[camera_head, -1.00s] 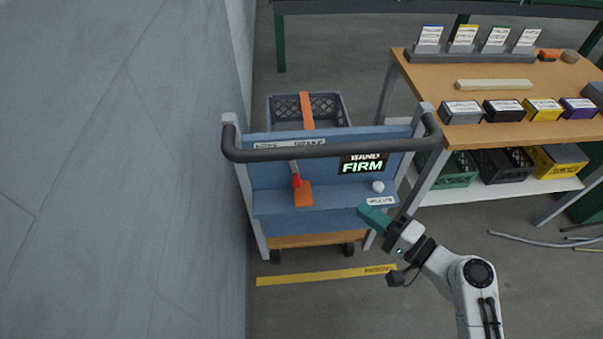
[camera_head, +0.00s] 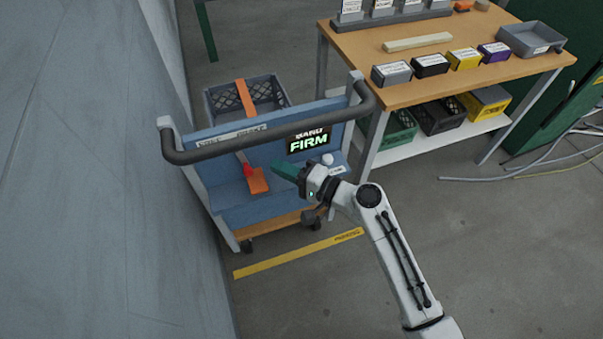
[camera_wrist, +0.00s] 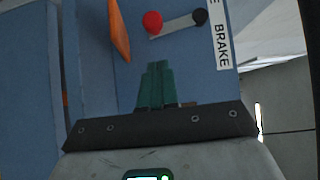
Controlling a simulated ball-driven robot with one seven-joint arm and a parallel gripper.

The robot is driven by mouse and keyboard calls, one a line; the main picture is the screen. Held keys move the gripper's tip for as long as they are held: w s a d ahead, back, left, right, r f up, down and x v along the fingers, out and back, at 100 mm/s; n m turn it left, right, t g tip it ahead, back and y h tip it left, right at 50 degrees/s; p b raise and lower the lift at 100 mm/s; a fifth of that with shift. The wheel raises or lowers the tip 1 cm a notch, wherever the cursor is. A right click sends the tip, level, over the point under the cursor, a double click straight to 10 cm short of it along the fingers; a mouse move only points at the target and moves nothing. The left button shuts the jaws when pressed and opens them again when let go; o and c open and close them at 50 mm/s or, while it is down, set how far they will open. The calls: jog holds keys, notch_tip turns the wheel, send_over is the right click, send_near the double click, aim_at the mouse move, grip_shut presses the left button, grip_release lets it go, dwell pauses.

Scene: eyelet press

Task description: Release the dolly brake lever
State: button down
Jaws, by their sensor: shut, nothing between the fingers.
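The dolly brake lever is a short grey bar with a red knob (camera_head: 248,170) on the dolly's blue panel (camera_head: 222,140). In the wrist view the lever (camera_wrist: 177,26) runs from the red knob to a black pivot beside a white label reading "BRAKE" (camera_wrist: 219,35). My gripper (camera_head: 277,167) is in front of the panel, to the right of the knob in the head view. Its green fingers are shut and empty. In the wrist view the fingertips (camera_wrist: 158,66) lie just below the knob, apart from it in the picture; the depth gap is unclear.
An orange strap end (camera_head: 258,182) hangs beside the lever. A dark handlebar (camera_head: 270,130) crosses above the panel. A grey wall (camera_head: 90,180) stands close on the left, a workbench (camera_head: 400,60) at the right. Floor in front is clear.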

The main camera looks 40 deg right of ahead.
aim_at(265, 182)
jog(key=shift+w+a+f+p, duration=0.15)
jog(key=shift+w+a, duration=0.15)
jog(key=shift+a, duration=0.6)
jog(key=shift+w+a+r+p, duration=0.15)
jog(key=shift+w+a, duration=0.1)
jog(key=shift+a, duration=0.6)
jog(key=shift+f, duration=0.1)
jog(key=shift+w+a+f+b, duration=0.15)
jog(key=shift+a+f+b, duration=0.25)
jog(key=shift+b, duration=0.1)
jog(key=shift+r, duration=0.1)
